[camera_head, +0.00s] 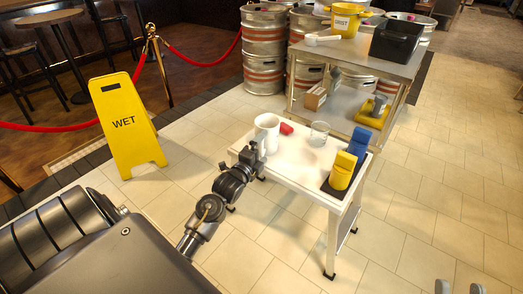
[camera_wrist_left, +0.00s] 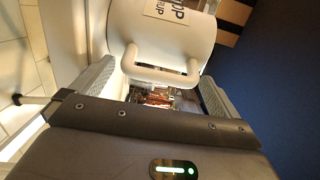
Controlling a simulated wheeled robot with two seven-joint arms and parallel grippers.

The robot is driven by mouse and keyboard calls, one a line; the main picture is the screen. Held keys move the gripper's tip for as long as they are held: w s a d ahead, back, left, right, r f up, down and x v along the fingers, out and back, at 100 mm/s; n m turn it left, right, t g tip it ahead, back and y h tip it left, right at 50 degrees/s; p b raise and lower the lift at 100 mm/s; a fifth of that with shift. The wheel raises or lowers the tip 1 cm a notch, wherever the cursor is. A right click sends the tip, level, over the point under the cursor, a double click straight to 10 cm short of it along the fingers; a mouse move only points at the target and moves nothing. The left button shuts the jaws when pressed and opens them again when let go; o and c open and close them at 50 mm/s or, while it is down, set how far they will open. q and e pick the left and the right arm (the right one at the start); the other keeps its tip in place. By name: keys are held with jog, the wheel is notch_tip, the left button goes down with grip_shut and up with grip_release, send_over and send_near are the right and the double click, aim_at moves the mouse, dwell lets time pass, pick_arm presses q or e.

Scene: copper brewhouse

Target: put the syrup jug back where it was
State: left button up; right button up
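The white syrup jug (camera_head: 267,125) stands upright at the back left corner of a small white table (camera_head: 300,162). In the left wrist view the jug (camera_wrist_left: 160,30) shows a partly visible label ending in "UP" and a white handle (camera_wrist_left: 160,74). My left gripper (camera_head: 261,146) is at the jug's near side. In the wrist view its fingers (camera_wrist_left: 157,85) are wide apart, one on each side of the handle, with gaps visible.
A red object (camera_head: 286,128) and a clear glass (camera_head: 319,133) stand close right of the jug. Yellow (camera_head: 342,171) and blue (camera_head: 358,146) items sit on a dark mat at the right end. A steel cart (camera_head: 345,55) stands behind; a yellow WET sign (camera_head: 124,122) is left.

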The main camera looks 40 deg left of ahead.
pick_arm(q)
jog(key=shift+r, duration=0.2)
jog(key=s+d+p, duration=0.1)
jog(key=s+p, duration=0.1)
jog(key=s, duration=1)
jog(key=shift+d, duration=0.3)
pick_arm(e)
jog(key=a+f+g, duration=0.1)
jog(key=g, duration=0.1)
jog(key=a+f+g+h, duration=0.1)
jog(key=f+g, duration=0.1)
jog(key=shift+w+a+f+n, duration=0.15)
jog(key=shift+a+n, duration=0.15)
jog(key=shift+n, duration=0.1)
pick_arm(q)
jog(key=s+d+r+n+h, duration=0.3)
jog(key=d+r+h, duration=0.1)
jog(key=d, duration=0.6)
jog(key=s+d+r+n+h, duration=0.3)
jog(key=s+d+r+h, duration=0.1)
jog(key=d, duration=0.5)
jog(key=s+d+r+n+h, duration=0.3)
jog(key=s+d+r+h, duration=0.1)
jog(key=d, duration=0.6)
jog(key=shift+d+r+n+t+h, duration=0.35)
jog(key=shift+r+n+t+h, duration=0.05)
jog(key=shift+r+h, duration=0.45)
jog(key=shift+f, duration=0.1)
